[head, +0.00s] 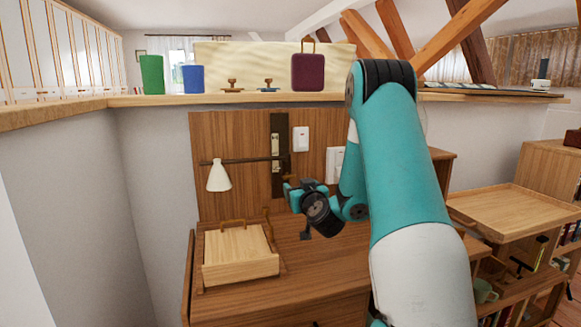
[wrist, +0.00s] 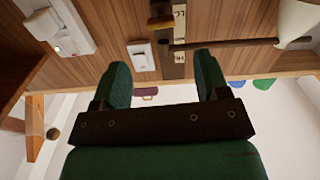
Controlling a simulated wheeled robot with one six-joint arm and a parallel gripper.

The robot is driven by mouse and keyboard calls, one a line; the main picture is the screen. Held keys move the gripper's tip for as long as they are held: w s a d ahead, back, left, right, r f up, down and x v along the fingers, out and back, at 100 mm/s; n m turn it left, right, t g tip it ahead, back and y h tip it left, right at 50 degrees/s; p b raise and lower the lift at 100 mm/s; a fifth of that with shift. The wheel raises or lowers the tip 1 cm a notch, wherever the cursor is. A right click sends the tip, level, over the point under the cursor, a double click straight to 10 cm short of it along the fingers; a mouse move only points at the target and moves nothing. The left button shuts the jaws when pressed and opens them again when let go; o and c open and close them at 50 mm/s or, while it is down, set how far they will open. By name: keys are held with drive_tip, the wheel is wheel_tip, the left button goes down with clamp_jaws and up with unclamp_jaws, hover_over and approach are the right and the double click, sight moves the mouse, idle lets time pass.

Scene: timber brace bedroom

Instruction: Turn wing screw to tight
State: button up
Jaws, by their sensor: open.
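A dark vertical plate (head: 277,185) is fixed to the wooden back panel, and a thin dark lamp arm (head: 240,161) crosses it. In the wrist view, which is upside down, the plate (wrist: 179,64) carries pale lettered labels, too small to read fully. A small bronze-brown piece (wrist: 160,22) at the plate's edge looks like the wing screw, but I cannot be sure; its turn position is unclear. My gripper (head: 288,190) is in front of the panel, near the plate's lower end. Its two green fingers (wrist: 163,78) are apart with nothing between them.
A white lamp shade (head: 218,175) hangs left of the plate. White switches (head: 301,139) are on its right. A wooden box (head: 240,268) stands on the desk (head: 318,258) below.

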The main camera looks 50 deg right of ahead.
sight(290, 177)
drive_tip(key=p+x, duration=0.6)
drive_tip(key=x, duration=0.2)
drive_tip(key=shift+w+a+r, duration=0.1)
drive_tip(key=shift+w, duration=0.1)
drive_tip(key=shift+p+x, duration=0.3)
drive_tip(key=shift+x, duration=0.45)
drive_tip(key=shift+c, duration=0.5)
drive_tip(key=c, duration=0.8)
